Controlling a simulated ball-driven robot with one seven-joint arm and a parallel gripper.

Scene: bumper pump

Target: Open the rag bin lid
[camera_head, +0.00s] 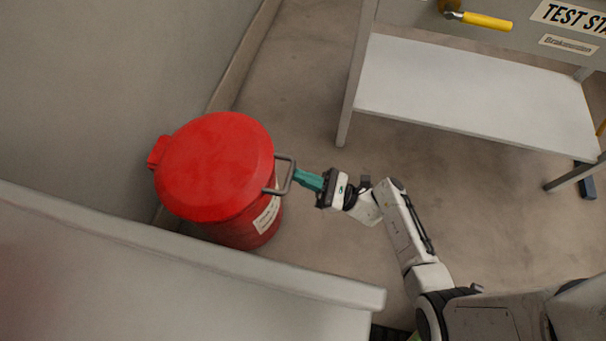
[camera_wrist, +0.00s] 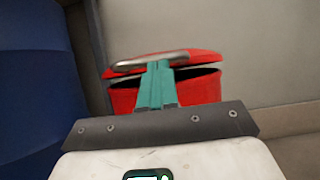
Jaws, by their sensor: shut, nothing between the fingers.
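The rag bin (camera_head: 245,230) is a red round drum on the floor at the left in the head view, with a label on its side. Its red lid (camera_head: 212,165) carries a grey bar handle (camera_head: 284,175) on the side facing my gripper. In the wrist view the lid (camera_wrist: 205,56) is tilted up a little, with a dark gap between it and the bin body (camera_wrist: 200,88). My gripper (camera_head: 298,177) has teal fingers, shut and empty, with their tips at the handle. In the wrist view the fingertips (camera_wrist: 159,66) meet the bar; I cannot tell whether they touch it.
A grey wall stands behind the bin. A pale grey panel or counter (camera_head: 180,275) lies close in front of it. A test stand with a lower shelf (camera_head: 470,90) is at the upper right. Bare floor (camera_head: 310,110) lies between bin and stand.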

